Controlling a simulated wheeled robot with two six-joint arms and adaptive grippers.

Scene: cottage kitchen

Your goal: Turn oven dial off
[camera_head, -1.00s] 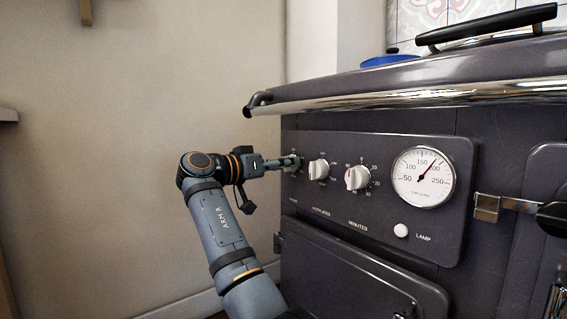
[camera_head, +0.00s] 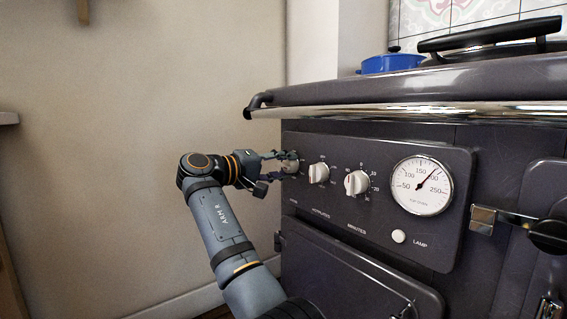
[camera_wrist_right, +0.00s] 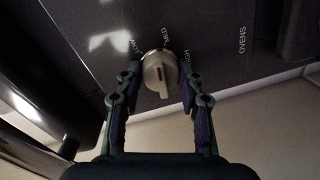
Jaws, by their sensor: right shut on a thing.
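The oven dial (camera_head: 292,166) is the leftmost round knob on the dark control panel (camera_head: 340,210). My right gripper (camera_head: 289,164) is at it, with its fingers one above the other, and partly hides it. In the right wrist view the pale dial (camera_wrist_right: 160,68) sits between the two fingertips of my right gripper (camera_wrist_right: 160,79), which are shut on its sides. My left gripper is out of view.
Two more white dials, (camera_head: 319,173) and (camera_head: 357,183), sit to the right on the panel, then a round thermometer (camera_head: 421,186) and a lamp (camera_head: 398,236). A chrome rail (camera_head: 400,110) runs above. The wall (camera_head: 150,90) at left is bare.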

